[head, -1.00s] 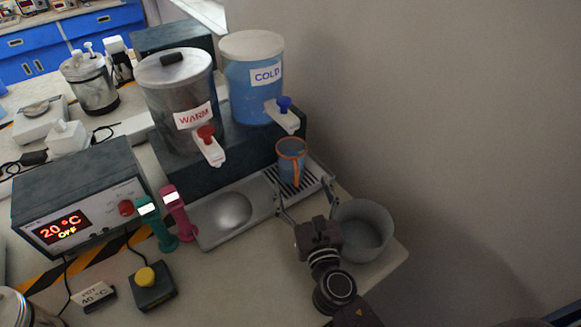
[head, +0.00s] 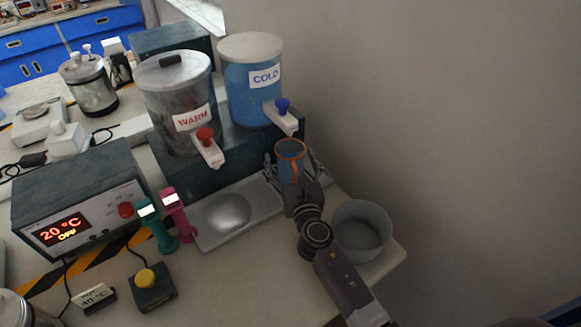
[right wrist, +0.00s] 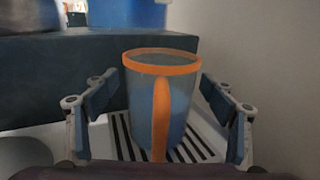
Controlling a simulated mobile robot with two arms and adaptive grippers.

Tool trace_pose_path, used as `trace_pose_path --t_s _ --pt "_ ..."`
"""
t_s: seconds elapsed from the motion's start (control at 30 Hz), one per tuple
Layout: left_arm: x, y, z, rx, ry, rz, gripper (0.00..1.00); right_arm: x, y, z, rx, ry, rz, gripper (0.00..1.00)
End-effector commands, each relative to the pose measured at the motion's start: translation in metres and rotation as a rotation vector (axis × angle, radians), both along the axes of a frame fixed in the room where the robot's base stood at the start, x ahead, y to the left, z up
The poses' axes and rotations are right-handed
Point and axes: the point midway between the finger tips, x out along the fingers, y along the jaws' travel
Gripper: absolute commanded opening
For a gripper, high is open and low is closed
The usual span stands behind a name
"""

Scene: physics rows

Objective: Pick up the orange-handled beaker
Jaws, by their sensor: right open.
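The orange-handled beaker (head: 291,161) is a blue-grey cup with an orange rim, standing upright on the striped drip grate under the COLD tap. In the right wrist view the beaker (right wrist: 175,105) is centred, its orange handle facing the camera. My right gripper (head: 291,172) is open, with one finger on each side of the beaker. In the right wrist view gaps show between the fingers of the gripper (right wrist: 160,115) and the beaker's sides. The gripper's palm hides the beaker's lower part in the head view. My left gripper is not in view.
The COLD dispenser (head: 251,85) and its blue-knobbed tap (head: 283,115) stand just behind and above the beaker. The WARM dispenser (head: 176,100) is to the left. A wall rises on the right.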

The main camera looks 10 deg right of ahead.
Motion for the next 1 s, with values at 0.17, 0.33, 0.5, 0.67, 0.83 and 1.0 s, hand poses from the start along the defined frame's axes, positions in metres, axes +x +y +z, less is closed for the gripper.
trace_pose_path --t_s 0.17,0.33,0.5,0.67,0.83,1.0 --pt "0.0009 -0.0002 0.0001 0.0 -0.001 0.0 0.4 0.0006 0.0 -0.0003 0.0 0.001 0.0 0.77" --pt "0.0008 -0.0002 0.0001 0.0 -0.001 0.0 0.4 0.0005 0.0001 -0.0003 0.0 0.001 0.0 0.62" --pt "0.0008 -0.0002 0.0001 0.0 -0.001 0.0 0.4 0.0003 0.0 -0.0003 0.0 0.001 0.0 0.44" --pt "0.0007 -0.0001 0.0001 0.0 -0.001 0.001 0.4 0.0003 0.0 -0.0003 0.0 0.001 0.0 0.26" --pt "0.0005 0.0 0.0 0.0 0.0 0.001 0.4 0.0006 0.0001 0.0013 0.0 -0.002 0.0 0.16" --pt "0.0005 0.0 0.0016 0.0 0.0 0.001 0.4 0.0006 0.0001 0.0033 0.001 -0.002 0.0 0.16"
